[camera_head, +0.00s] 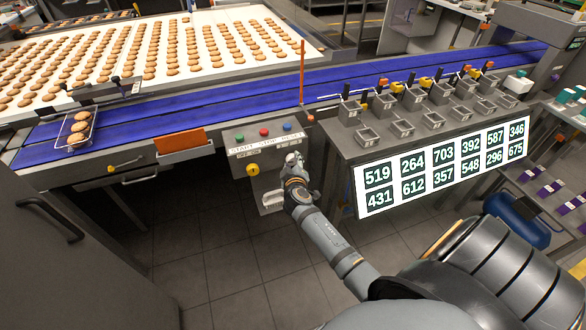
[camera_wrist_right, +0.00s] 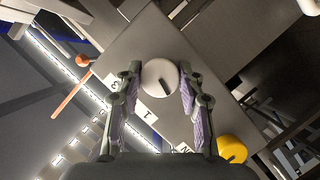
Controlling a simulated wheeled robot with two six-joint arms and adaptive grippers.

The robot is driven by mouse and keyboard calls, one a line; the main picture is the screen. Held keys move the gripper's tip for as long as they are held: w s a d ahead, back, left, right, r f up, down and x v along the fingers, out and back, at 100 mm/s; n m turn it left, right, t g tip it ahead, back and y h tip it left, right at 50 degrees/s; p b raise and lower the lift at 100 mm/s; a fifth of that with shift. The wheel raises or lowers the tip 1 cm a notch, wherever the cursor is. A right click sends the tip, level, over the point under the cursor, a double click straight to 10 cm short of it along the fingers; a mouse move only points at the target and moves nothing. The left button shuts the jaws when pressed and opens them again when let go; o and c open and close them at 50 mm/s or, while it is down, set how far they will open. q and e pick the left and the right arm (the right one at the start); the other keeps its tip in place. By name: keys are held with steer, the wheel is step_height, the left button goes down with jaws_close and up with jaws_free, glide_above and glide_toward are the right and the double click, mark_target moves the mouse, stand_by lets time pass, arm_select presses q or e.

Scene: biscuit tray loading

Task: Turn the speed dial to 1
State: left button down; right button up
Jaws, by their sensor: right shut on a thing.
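The speed dial is a round white knob (camera_wrist_right: 158,72) with a dark pointer mark, on the grey face of the control box (camera_wrist_right: 120,58). White number labels sit beside it in the right wrist view; one reads 1 (camera_wrist_right: 149,116). The pointer slants down and right in that view. My right gripper (camera_wrist_right: 160,82) has its purple-padded fingers on both sides of the dial and is shut on it. In the head view the right gripper (camera_head: 292,160) is at the right side of the control box (camera_head: 238,150) and largely hides the dial. My left gripper is not in view.
A yellow knob (camera_head: 253,169) is on the same box, left of my gripper, with START, STOP and RESET buttons above. A blue conveyor (camera_head: 200,93) runs behind. A large number display (camera_head: 440,165) and several small bins stand at the right.

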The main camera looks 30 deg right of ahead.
steer(key=shift+f+n+h+b, duration=0.1)
steer(key=shift+n+h+b, duration=0.5)
steer(key=shift+n+b, duration=0.65)
steer(key=o, duration=1.2)
steer(key=shift+c, duration=0.2)
steer(key=shift+s+a, duration=0.2)
steer(key=v, duration=1.1)
steer(key=shift+s, duration=0.2)
